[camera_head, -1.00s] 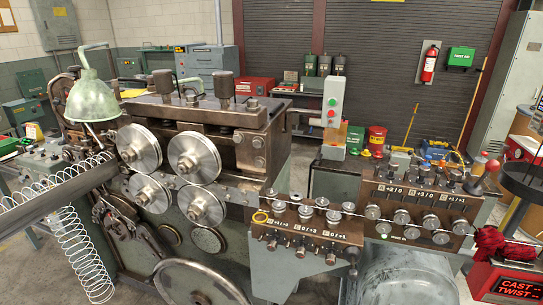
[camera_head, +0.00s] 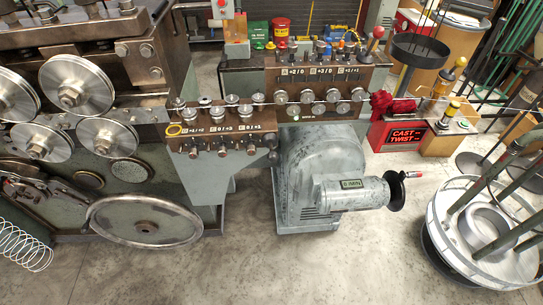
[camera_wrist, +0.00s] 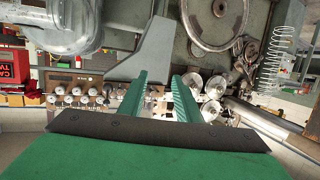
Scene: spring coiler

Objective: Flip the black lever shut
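I cannot make out for certain which part is the black lever. A short lever with a red ball knob (camera_head: 376,32) stands upright at the right end of the upper straightener block (camera_head: 330,75). Farther right, yellow-and-black handles (camera_head: 453,76) stand by the red box marked CAST and TWIST (camera_head: 400,136). My gripper (camera_wrist: 159,78) shows in the wrist view with two green fingers spread apart and nothing between them. The machine, its rollers and the straightener blocks lie beyond the fingers, upside down in that view. My gripper is not in the head view.
The coiler with its large rollers (camera_head: 77,85) fills the left. A grey motor housing (camera_head: 312,170) with a black handwheel (camera_head: 394,190) juts out below the blocks. A wire reel stand (camera_head: 450,245) is at the lower right. The concrete floor in front is clear.

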